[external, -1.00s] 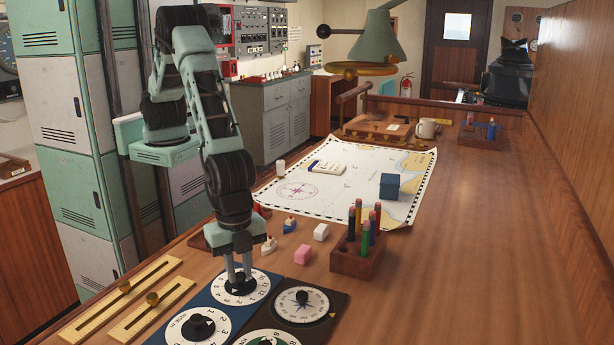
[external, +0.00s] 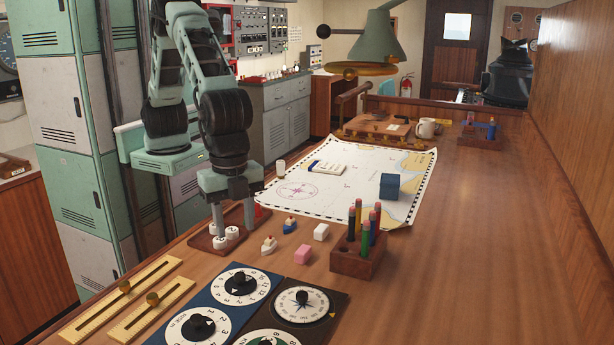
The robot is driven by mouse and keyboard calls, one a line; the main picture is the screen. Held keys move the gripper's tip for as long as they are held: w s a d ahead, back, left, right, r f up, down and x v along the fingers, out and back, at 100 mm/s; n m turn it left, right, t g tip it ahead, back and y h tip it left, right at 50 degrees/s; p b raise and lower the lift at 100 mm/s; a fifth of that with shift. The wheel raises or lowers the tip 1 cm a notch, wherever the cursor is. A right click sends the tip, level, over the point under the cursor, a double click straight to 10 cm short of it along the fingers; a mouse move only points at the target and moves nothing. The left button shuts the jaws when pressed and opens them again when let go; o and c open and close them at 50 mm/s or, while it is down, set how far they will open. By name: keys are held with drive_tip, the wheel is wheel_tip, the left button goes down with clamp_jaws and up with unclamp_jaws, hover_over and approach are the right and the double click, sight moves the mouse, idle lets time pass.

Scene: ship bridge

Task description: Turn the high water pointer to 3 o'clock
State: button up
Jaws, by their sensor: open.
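Two white dials with black pointer knobs sit on a blue panel at the table's front: an upper one (external: 241,285) with clock-like numbers and a lower one (external: 199,326). The lettering is too small to tell which is the high water dial. The upper dial's black pointer (external: 240,283) is now uncovered; its exact reading is hard to make out. My gripper (external: 234,227) is open, fingers pointing down, beyond the upper dial and apart from it. Its fingers are over or beside a brown tray (external: 203,243) with small white pieces.
A compass-style dial (external: 301,303) and a partly cut-off green dial (external: 266,341) lie beside the blue panel. Two yellow slider rules (external: 126,292) lie left. Small boats, pink and white blocks, a pencil holder (external: 358,261) and a chart (external: 330,195) lie beyond. The table's right side is clear.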

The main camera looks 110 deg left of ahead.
wheel_tip(320, 180, up, 6)
drive_tip(key=shift+r+b, duration=0.25)
drive_tip(key=shift+b, duration=0.15)
idle(0.4)
drive_tip(key=s+a+n+y, duration=0.1)
drive_tip(key=s+a+n, duration=0.15)
drive_tip(key=a, duration=1.35)
drive_tip(key=s+a+n, duration=0.1)
drive_tip(key=a+n, duration=0.3)
drive_tip(key=a, duration=1.2)
drive_tip(key=s+a+f+n, duration=0.2)
drive_tip(key=s+a+n, duration=0.3)
drive_tip(key=s+a, duration=0.75)
drive_tip(key=s+a+f+n, duration=0.1)
drive_tip(key=s+a, duration=0.1)
drive_tip(key=s, duration=0.4)
drive_tip(key=s+a+f+n, duration=0.1)
drive_tip(key=s+n, duration=0.1)
drive_tip(key=s, duration=0.4)
drive_tip(key=shift+s+a+f, duration=0.3)
drive_tip(key=shift+s+a, duration=0.05)
drive_tip(key=shift+a, duration=0.05)
